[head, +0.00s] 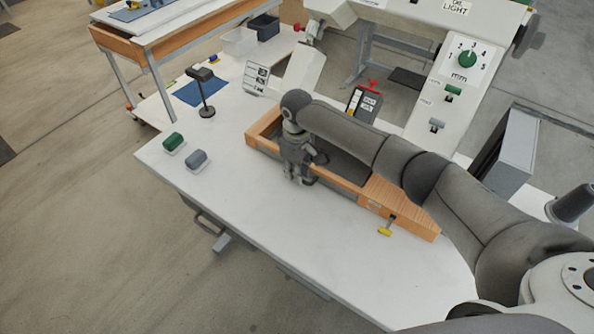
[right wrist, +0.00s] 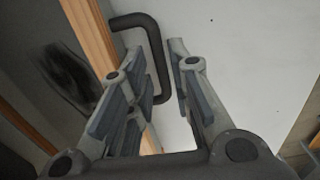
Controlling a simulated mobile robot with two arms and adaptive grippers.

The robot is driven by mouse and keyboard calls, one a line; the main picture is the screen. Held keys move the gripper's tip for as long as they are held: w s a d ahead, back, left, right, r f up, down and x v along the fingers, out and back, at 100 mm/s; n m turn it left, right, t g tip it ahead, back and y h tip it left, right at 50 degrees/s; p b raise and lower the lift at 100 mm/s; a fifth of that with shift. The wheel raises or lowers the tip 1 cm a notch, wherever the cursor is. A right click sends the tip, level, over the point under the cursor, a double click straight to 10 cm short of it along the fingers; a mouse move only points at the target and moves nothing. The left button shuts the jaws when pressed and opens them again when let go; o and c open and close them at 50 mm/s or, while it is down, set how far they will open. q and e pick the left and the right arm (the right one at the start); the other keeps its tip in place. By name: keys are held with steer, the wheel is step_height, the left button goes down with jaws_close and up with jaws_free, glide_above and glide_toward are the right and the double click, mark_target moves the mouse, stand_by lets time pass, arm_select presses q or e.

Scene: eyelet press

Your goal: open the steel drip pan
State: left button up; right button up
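A wood-framed tray (head: 262,130) with a dark inside stands on the white bench; I cannot tell for sure that it is the steel drip pan. Its wooden edge shows in the right wrist view (right wrist: 92,38). A dark bent bar handle (right wrist: 152,45) stands out beside that edge. My right gripper (head: 298,178) points down at the tray's near long side. In the right wrist view its fingers (right wrist: 155,90) are spread, with the handle between them and a gap to the right finger. The gripper hides part of the tray side. My left gripper is not in view.
A yellow-handled clamp (head: 386,230) sits at the tray's right end. A green block (head: 173,141), a grey block (head: 196,158) and a small black lamp (head: 203,92) stand to the left. A white machine (head: 450,75) rises behind. The bench front (head: 285,235) is clear.

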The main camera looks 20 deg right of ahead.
steer(key=shift+f, duration=0.35)
steer(key=shift+c, duration=0.3)
jaws_close()
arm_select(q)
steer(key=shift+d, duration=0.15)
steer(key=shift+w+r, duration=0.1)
